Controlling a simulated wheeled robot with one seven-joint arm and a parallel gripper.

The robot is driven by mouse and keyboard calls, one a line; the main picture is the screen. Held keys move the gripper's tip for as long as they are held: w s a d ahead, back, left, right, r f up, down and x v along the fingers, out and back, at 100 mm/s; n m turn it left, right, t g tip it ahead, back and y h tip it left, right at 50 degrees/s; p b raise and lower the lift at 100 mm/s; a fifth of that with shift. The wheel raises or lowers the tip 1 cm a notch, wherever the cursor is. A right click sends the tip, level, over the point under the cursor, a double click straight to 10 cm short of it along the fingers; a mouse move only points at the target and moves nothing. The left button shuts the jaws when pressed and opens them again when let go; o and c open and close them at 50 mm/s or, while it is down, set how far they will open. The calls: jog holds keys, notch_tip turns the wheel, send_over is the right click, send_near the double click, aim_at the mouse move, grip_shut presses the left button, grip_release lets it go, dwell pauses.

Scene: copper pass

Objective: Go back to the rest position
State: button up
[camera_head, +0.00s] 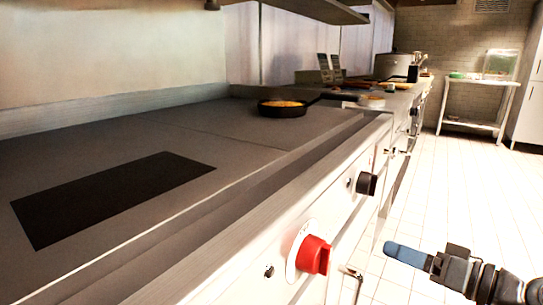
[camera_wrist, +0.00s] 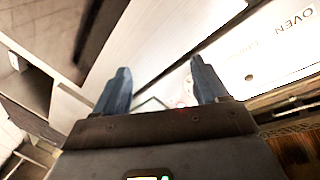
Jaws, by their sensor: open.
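My gripper (camera_head: 408,255) is at the lower right of the head view, in front of the counter and over the tiled floor, apart from the counter front. In the wrist view its two blue fingers (camera_wrist: 158,92) stand apart with nothing between them. A red knob (camera_head: 314,254) on the counter front is to the left of my gripper. A black knob (camera_head: 366,183) is farther along the same front.
The cooktop (camera_head: 230,135) fills the left, with a dark plate (camera_head: 120,195) and a black pan (camera_head: 283,107) holding yellow food. White floor (camera_head: 460,190) is clear on the right. A side table (camera_head: 478,125) stands at the back. A panel marked OVEN (camera_wrist: 275,40) shows in the wrist view.

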jog(key=s+a+f+m+h, duration=0.2)
jog(key=s+f+m+h, duration=0.35)
jog(key=s+f, duration=1.05)
jog(key=s+n+h, duration=0.2)
jog(key=s+h, duration=0.4)
jog(key=s, duration=1.2)
jog(key=s+a+r+n+t, duration=0.2)
jog(key=s+a+r+n, duration=0.1)
jog(key=s+r, duration=0.75)
notch_tip(320, 180, up, 25)
jog(key=w+p, duration=0.1)
jog(key=p, duration=2.3)
jog(key=shift+d+f+y+p, duration=0.2)
jog(key=shift+d+y+p, duration=0.1)
jog(key=shift+y+p, duration=0.05)
